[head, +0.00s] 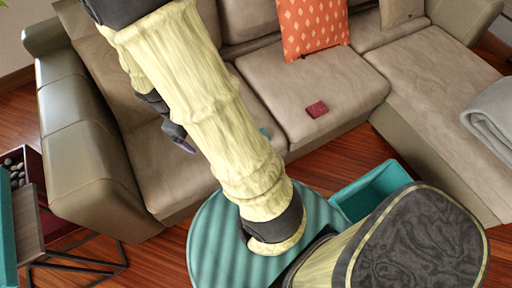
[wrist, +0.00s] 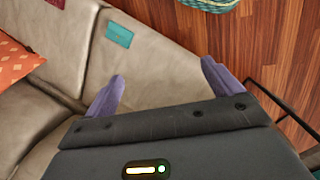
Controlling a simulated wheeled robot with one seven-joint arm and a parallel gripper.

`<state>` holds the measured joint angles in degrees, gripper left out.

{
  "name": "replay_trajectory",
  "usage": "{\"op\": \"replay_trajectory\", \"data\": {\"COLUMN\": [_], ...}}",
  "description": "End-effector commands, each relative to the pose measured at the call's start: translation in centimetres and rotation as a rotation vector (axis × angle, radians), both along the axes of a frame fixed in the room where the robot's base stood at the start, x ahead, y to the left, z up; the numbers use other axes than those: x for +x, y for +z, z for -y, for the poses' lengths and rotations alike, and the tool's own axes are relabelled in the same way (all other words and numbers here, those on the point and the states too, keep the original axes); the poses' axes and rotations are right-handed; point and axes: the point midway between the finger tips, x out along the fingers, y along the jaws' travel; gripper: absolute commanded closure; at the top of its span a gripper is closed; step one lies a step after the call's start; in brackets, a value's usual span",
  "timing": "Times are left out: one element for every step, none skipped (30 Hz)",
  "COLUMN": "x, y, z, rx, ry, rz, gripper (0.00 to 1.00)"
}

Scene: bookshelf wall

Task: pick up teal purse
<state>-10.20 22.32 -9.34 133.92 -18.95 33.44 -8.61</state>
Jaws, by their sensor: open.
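The teal purse (wrist: 118,34) is a small flat teal rectangle lying on the beige sofa seat, in the upper left of the wrist view. In the head view only a sliver of teal (head: 265,132) shows beside my arm, which hides the rest. My gripper (wrist: 163,69) is open and empty, with its two purple fingers apart. The purse lies beyond the left fingertip, not between the fingers. In the head view my gripper (head: 182,143) shows partly behind my arm, over the left seat.
The sofa (head: 325,75) carries a dark red small item (head: 317,109) and an orange patterned cushion (head: 312,27). A round teal striped top (head: 213,240) and a teal open box (head: 372,188) stand in front. A black-framed side table (head: 75,262) is at left.

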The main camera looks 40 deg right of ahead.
Motion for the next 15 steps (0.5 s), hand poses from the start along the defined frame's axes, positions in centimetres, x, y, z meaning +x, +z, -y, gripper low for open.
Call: {"op": "replay_trajectory", "data": {"x": [0.3,0.4,0.6,0.7,0.9,1.1,1.3,1.5,1.7,1.9,2.1,2.3,2.6,2.8,3.1], "y": [-3.4,-4.5,-5.9,-7.0,-8.1,-9.4,-10.5,-11.5,-12.9,-13.9,-14.9,-16.2,-17.2,-18.1,-19.4], "z": [0.4,0.7,1.1,1.4,1.8,2.2,2.5,2.8,3.2,3.5,3.9,4.3,4.6,4.9,5.3], "rx": [-0.028,-0.045,-0.067,-0.085,-0.102,-0.127,-0.145,-0.164,-0.189,-0.207,-0.228,-0.254,-0.274,-0.295,-0.323], "ry": [0.038,0.06,0.09,0.111,0.133,0.165,0.186,0.209,0.24,0.261,0.284,0.314,0.338,0.359,0.389], "rz": [-0.039,-0.062,-0.089,-0.112,-0.133,-0.161,-0.184,-0.205,-0.236,-0.256,-0.279,-0.309,-0.33,-0.354,-0.382], "gripper": [0.09,0.09,0.09,0.09,0.09,0.09,0.09,0.09,0.09,0.09,0.09,0.09,0.09,0.09,0.09]}}
